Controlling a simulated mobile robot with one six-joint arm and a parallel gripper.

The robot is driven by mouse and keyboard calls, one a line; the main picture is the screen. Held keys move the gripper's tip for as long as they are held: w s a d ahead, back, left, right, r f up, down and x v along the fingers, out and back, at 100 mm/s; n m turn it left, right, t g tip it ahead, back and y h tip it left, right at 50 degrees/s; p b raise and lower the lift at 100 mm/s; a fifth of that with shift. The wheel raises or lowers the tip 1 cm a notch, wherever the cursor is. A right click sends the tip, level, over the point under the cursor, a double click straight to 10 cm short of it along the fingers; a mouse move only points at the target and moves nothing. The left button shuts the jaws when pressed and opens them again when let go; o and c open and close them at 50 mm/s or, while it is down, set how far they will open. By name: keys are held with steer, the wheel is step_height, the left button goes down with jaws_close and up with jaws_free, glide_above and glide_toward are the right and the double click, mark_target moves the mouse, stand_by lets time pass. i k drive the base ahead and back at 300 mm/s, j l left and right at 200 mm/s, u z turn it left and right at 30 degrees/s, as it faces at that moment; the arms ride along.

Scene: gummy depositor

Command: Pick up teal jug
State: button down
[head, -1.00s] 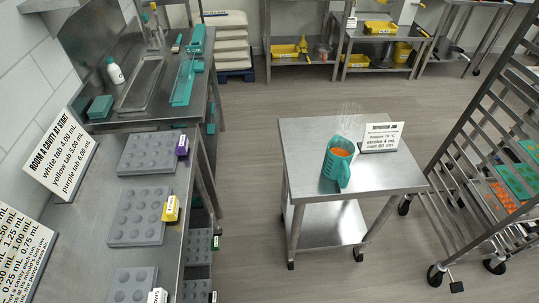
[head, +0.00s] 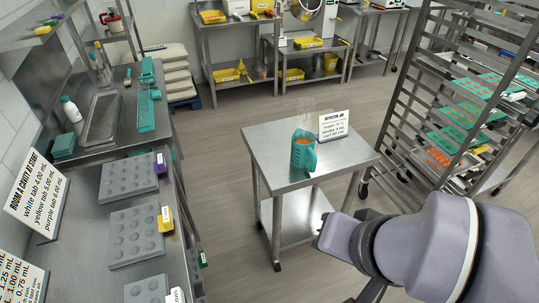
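The teal jug (head: 302,154) stands upright on a small steel cart (head: 268,164), near its middle. It holds something orange, and faint steam shows above it. Its handle is on the right side. My arm comes in from the lower right, and my gripper (head: 328,236) is only partly seen at the arm's end, in front of the cart's right side and apart from the jug. Its fingers cannot be made out.
A white sign (head: 334,125) stands on the cart just behind and right of the jug. A tall steel rack (head: 408,100) with trays is at the right. A steel bench with grey molds (head: 134,235) runs along the left. Floor between bench and cart is clear.

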mark_target(302, 156)
steer(key=i+l+u, duration=0.15)
steer(key=i+u, duration=0.2)
steer(key=i+l+u, duration=0.25)
steer(key=u, duration=0.15)
steer(key=i+l+u, duration=0.35)
steer(key=i, duration=0.05)
